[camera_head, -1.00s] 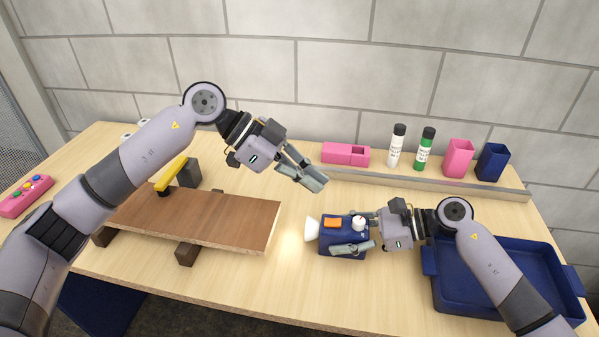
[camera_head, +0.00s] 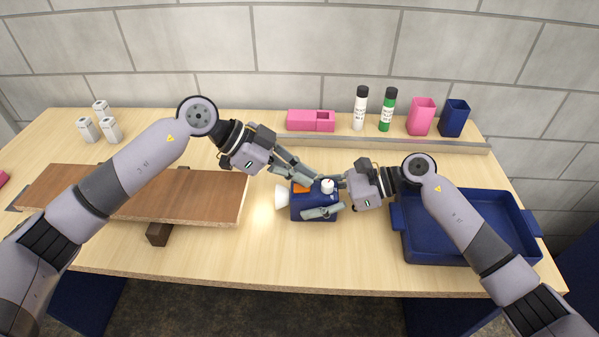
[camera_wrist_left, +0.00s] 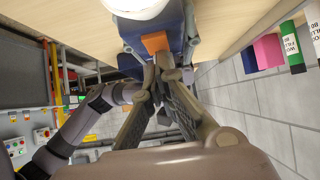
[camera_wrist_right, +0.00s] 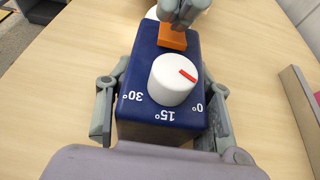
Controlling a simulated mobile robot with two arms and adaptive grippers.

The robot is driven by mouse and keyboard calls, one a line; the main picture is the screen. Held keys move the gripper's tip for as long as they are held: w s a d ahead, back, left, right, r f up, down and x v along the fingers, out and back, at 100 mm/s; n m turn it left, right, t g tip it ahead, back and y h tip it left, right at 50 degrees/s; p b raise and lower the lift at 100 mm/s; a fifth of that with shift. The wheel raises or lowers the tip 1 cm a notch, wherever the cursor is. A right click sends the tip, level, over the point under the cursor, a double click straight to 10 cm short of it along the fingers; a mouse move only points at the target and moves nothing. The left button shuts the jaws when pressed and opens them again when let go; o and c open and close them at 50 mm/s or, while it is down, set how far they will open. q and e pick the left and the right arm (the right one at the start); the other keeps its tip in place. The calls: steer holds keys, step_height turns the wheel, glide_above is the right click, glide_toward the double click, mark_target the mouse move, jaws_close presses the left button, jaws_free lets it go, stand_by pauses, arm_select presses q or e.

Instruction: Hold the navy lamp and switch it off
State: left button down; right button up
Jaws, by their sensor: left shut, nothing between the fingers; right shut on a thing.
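The navy lamp (camera_head: 315,213) is a box lying on the table, with its white head (camera_head: 282,197) pointing left and a bright patch on the wood there. On top are an orange switch (camera_wrist_right: 173,37) and a white dial (camera_wrist_right: 172,80) with a red mark, beside the labels 30°, 15° and 0°. My right gripper (camera_wrist_right: 165,98) is shut on the lamp, one finger along each side. My left gripper (camera_head: 312,179) is shut and empty, its fingertips at the orange switch; it also shows in the left wrist view (camera_wrist_left: 163,62). I cannot tell whether they press it.
A brown board (camera_head: 200,197) on dark blocks lies at left, behind my left arm. A navy tray (camera_head: 450,252) stands at right. Table in front of the lamp is clear.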

arm_select(q)
steer(key=shift+d+f, duration=0.1)
steer(key=shift+f, duration=0.15)
steer(key=shift+s+a+f, duration=0.1)
steer(key=shift+a+f, duration=0.1)
steer(key=shift+a, duration=0.7)
steer(key=shift+r, duration=0.5)
steer(key=r, duration=0.3)
steer(key=shift+a+r, duration=0.2)
steer(key=shift+a, duration=0.05)
steer(key=v, duration=1)
steer(key=shift+d, duration=0.1)
